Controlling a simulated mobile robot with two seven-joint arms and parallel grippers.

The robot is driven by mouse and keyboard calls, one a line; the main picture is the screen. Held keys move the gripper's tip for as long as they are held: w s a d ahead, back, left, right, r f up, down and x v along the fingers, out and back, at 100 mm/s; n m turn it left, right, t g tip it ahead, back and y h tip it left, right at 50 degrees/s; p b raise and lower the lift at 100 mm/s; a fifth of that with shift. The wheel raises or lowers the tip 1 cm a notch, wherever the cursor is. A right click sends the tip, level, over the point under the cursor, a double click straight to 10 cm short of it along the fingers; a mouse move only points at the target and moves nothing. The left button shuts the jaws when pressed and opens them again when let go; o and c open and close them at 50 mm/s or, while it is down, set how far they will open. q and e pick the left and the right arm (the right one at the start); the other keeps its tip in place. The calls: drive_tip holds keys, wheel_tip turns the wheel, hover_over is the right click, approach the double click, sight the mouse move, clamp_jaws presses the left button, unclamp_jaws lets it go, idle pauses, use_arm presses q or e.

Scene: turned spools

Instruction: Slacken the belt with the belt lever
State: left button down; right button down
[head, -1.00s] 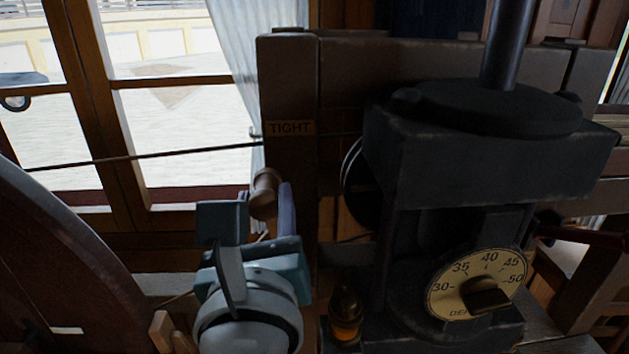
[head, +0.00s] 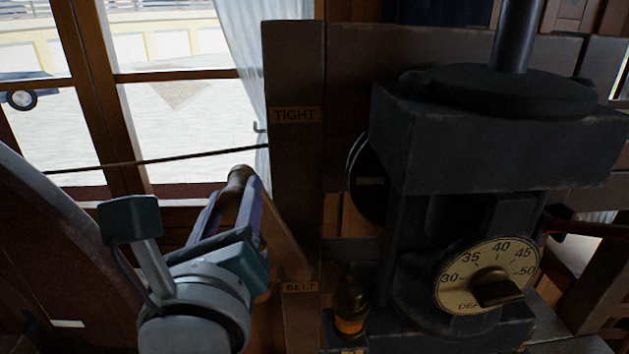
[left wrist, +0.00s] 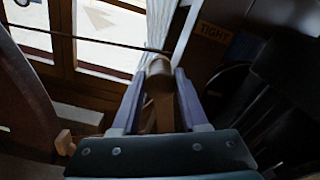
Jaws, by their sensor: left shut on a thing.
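The belt lever (head: 287,244) is a wooden arm with a rounded brown knob. It rises from near the "BELT" label (head: 300,287) on the dark post and leans up to the left. In the left wrist view the knob (left wrist: 158,68) stands up between the fingertips. A "TIGHT" label (head: 295,115) is higher on the post, above and right of the knob. My right gripper is not in view.
A dark machine head with a cream dial (head: 487,275) stands to the right. A small amber-based oiler (head: 350,305) sits beside it. A large brown wheel (head: 40,250) is at the left. A thin belt line (head: 150,161) runs in front of the window.

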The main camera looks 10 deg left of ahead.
use_arm(q)
drive_tip(key=s+a+f+n+b, duration=0.1)
drive_tip(key=a+f+n+b, duration=0.3)
drive_tip(key=a+b, duration=0.1)
drive_tip(key=shift+s+a+n, duration=0.25)
drive_tip(key=shift+s+n, duration=0.05)
idle(0.4)
drive_tip(key=shift+c, duration=2.1)
unclamp_jaws()
drive_tip(key=b+v, duration=0.4)
drive_tip(key=v, duration=0.6)
